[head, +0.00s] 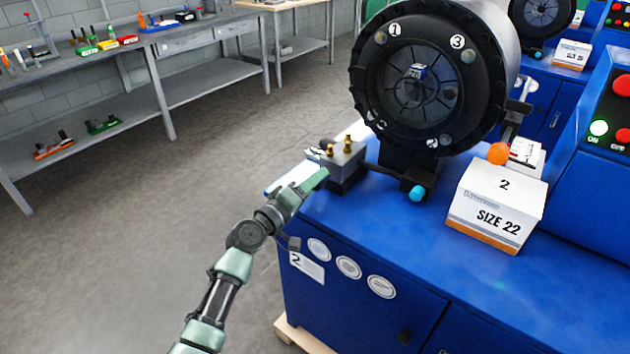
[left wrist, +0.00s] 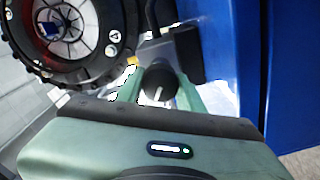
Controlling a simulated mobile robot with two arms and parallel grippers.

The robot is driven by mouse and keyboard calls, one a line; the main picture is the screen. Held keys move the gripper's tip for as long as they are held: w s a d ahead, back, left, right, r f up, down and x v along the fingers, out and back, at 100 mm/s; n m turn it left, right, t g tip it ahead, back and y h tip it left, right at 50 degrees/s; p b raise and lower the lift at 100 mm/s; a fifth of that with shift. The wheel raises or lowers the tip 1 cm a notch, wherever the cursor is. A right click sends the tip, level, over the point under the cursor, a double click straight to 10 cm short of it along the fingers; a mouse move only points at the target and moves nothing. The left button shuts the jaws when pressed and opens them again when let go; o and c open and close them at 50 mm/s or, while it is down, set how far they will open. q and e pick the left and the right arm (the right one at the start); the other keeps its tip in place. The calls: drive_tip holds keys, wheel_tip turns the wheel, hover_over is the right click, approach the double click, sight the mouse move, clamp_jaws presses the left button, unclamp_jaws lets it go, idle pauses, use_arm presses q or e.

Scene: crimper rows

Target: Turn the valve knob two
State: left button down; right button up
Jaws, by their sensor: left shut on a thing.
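The valve is a small grey block with brass fittings (head: 345,155) on the front left corner of the blue machine labelled 2. My left gripper (head: 318,180) reaches in from the left and is against the valve's left side. In the left wrist view, a round black knob (left wrist: 158,82) with a white line on its face sits between the two green fingers of my left gripper (left wrist: 158,96), which is shut on it. In the head view the knob is hidden by the gripper. My right gripper is not in view.
A large black crimper head (head: 430,75) with numbered marks stands behind the valve. A white box marked SIZE 22 (head: 497,207) and levers with orange (head: 498,153) and blue (head: 417,193) balls are to the right. Grey workbenches (head: 190,38) stand at the back left; the floor between is clear.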

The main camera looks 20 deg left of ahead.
use_arm(q)
drive_tip(key=shift+n+p, duration=0.3)
drive_tip(key=shift+n, duration=1.3)
drive_tip(key=c, duration=0.9)
unclamp_jaws()
drive_tip(key=shift+a, duration=0.1)
drive_tip(key=v, duration=0.7)
drive_tip(key=shift+s+b, duration=0.4)
drive_tip(key=shift+a, duration=0.1)
